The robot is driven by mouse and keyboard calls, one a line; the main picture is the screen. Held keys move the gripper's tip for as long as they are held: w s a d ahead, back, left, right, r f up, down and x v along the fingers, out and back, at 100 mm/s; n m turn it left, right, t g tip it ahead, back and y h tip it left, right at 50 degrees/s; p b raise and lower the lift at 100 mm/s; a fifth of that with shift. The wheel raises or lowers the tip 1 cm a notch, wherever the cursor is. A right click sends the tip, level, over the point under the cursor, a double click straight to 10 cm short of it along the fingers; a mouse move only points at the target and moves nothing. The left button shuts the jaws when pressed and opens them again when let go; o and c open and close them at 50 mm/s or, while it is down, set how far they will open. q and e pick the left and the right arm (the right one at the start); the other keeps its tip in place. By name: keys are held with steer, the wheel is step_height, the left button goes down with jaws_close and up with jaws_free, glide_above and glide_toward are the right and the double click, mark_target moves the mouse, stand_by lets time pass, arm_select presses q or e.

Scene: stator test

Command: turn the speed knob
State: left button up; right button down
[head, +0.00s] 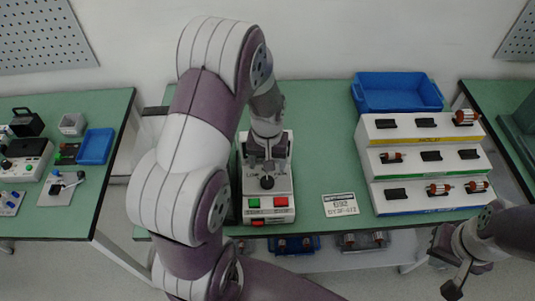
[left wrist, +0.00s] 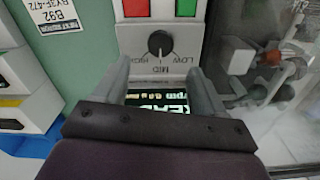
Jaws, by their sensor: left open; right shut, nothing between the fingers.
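The speed knob (head: 267,182) is a black round dial on the white front panel of the test unit (head: 284,167). A lit display (left wrist: 160,104) reading READY lies partly behind the gripper body. My right gripper (head: 452,286) is shut and empty at the lower right, far from the knob.
A green button (head: 254,203) and a red button (head: 281,202) sit just in front of the knob. A label card (head: 340,205), a stepped rack (head: 408,169) with several rotors and a blue bin (head: 396,90) stand to the right. A side table (head: 80,206) is at the left.

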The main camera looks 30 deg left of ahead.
arm_select(q)
step_height(320, 180, up, 5)
steer(key=shift+r, duration=0.1)
stand_by(0.5)
